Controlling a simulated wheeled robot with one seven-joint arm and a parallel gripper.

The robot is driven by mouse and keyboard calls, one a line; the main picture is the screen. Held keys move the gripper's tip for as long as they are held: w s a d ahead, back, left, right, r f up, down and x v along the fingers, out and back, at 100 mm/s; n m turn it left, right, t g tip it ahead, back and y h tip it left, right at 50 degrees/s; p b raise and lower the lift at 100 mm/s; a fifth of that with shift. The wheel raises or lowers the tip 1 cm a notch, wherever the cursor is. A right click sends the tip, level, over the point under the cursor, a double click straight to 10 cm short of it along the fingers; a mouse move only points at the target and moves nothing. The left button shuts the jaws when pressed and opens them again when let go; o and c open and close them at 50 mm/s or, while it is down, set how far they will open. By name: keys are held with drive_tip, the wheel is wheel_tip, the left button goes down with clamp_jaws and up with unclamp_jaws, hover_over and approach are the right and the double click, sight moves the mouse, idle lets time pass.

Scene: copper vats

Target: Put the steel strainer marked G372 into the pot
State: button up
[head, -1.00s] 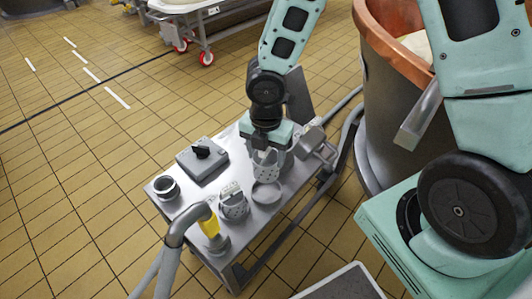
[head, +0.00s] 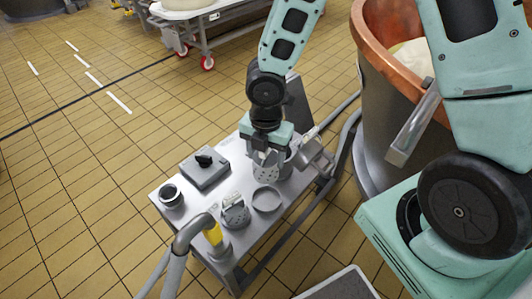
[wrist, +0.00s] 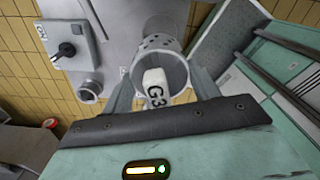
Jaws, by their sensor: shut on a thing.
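The steel strainer (head: 266,171) is a perforated, open-topped cylinder. It hangs upright below my gripper (head: 268,146), over the back part of the grey bench. In the wrist view the strainer (wrist: 160,44) has a white tag (wrist: 155,83) reading "G3"; the rest of the mark is hidden. My gripper (wrist: 163,90) is shut on the strainer at its tagged rim. A round, open steel vessel (head: 267,200) stands on the bench just in front of the strainer and may be the pot. I cannot tell the gap beneath the strainer.
A second perforated strainer (head: 235,213) stands left of the round vessel. A knobbed grey box (head: 205,171) and a dark-mouthed cup (head: 171,196) are on the left. A copper-rimmed vat (head: 370,45) is at the right.

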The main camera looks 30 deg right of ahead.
drive_tip(key=shift+r+p, duration=3.1)
drive_tip(key=shift+r, duration=0.05)
